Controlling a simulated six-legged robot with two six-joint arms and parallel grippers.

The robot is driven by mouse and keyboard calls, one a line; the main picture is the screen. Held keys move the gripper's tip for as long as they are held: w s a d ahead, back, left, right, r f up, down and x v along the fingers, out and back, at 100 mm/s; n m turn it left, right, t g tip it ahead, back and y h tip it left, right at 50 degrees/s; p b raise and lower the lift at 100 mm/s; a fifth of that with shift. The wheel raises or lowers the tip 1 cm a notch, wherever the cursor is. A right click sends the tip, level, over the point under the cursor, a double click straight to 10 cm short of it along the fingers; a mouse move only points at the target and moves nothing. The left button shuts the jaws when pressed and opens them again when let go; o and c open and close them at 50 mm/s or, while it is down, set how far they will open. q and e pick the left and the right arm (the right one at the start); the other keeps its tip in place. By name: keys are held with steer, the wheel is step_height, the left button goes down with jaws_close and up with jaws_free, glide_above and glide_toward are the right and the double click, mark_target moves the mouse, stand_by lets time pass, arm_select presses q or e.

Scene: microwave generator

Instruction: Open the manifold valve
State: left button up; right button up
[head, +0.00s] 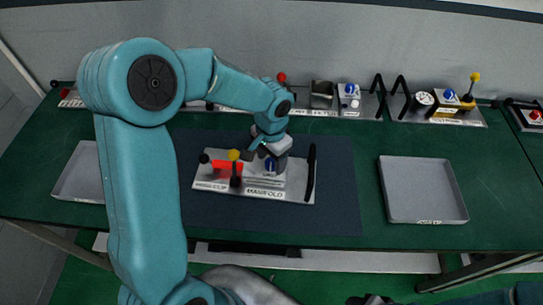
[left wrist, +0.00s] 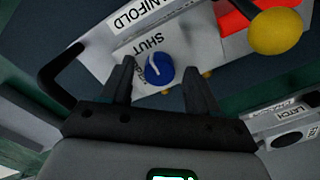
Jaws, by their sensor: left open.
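The manifold panel (head: 208,184) is a light metal plate on the dark mat, labelled MANIFOLD. Its blue round valve knob (head: 270,165) has a white mark. In the left wrist view the blue knob (left wrist: 158,69) sits beside the word SHUT; a second label there is partly hidden. My left gripper (head: 268,150) is over the panel from behind. In the left wrist view, the dark fingers of my left gripper (left wrist: 157,76) are open, one on each side of the knob. I cannot tell whether they touch it. I do not see my right gripper.
On the panel are a red bar (head: 227,165), a yellow ball-topped lever (head: 234,155) and a black handle (head: 311,173). An empty grey tray (head: 422,160) is at right, another tray (head: 82,172) at left. Other control panels (head: 440,108) line the back of the green table.

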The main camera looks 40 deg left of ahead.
arm_select(q)
steer(key=shift+s, duration=0.1)
steer(key=shift+d+f, duration=0.1)
steer(key=shift+d, duration=0.05)
steer(key=shift+w, duration=0.2)
steer(key=shift+c, duration=1.2)
steer(key=c, duration=0.5)
steer(key=shift+s, duration=0.15)
steer(key=c, duration=0.3)
steer(key=shift+f+b, duration=0.1)
steer(key=shift+b, duration=0.25)
steer(key=shift+f+n+b, duration=0.1)
steer(key=shift+n+b, duration=0.95)
steer(key=shift+n, duration=0.05)
steer(key=shift+n+b, duration=0.8)
steer(key=shift+n, duration=0.1)
steer(key=n+b, duration=0.2)
steer(key=shift+n, duration=0.4)
steer(key=shift+r+n, duration=0.2)
steer(key=shift+n, duration=0.2)
